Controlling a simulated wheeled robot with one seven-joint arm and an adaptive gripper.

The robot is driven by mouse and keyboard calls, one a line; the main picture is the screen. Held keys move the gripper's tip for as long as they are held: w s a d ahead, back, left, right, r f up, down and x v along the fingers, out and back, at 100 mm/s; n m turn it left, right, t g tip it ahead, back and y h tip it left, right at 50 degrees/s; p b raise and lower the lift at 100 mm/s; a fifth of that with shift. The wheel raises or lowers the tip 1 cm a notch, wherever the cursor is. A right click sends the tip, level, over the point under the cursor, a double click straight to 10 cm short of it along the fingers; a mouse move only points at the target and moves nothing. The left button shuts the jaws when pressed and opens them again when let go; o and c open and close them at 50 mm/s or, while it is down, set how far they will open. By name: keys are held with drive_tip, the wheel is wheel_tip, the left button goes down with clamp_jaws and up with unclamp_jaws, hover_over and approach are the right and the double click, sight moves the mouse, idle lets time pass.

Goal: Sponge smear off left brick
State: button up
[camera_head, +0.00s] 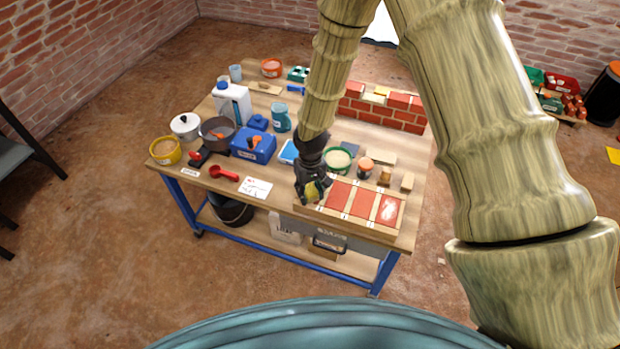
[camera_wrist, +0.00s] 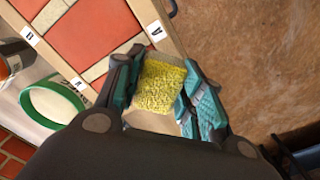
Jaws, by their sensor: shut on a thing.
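My gripper (camera_head: 312,190) is shut on a yellow sponge (camera_wrist: 160,85), which sits between the two teal-padded fingers in the wrist view (camera_wrist: 160,92). The sponge also shows as a yellow spot in the head view (camera_head: 312,190). My gripper is at the left end of a wooden tray (camera_head: 345,226) holding red bricks in a row. The left brick (camera_head: 339,192) is just right of my gripper; it shows beside label A in the wrist view (camera_wrist: 95,30). I cannot make out a smear on its visible part. The right brick (camera_head: 390,211) has a pale patch. Whether the sponge touches anything is unclear.
Behind the tray stand a green-rimmed tub (camera_head: 338,160), an orange-lidded jar (camera_head: 366,167) and a small brick wall (camera_head: 385,105). A blue box (camera_head: 253,146), a red scoop (camera_head: 224,173) and a white card (camera_head: 256,188) lie to the left. The table's front edge is close.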

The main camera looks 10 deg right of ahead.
sight(309, 190)
drive_tip(key=r+p, duration=0.1)
drive_tip(key=r, duration=0.1)
drive_tip(key=shift+a+r+p, duration=0.3)
drive_tip(key=shift+r+p, duration=0.05)
drive_tip(key=shift+r, duration=0.05)
drive_tip(key=shift+d+r+p, duration=0.1)
drive_tip(key=shift+r+p, duration=1.05)
drive_tip(key=shift+r, duration=0.45)
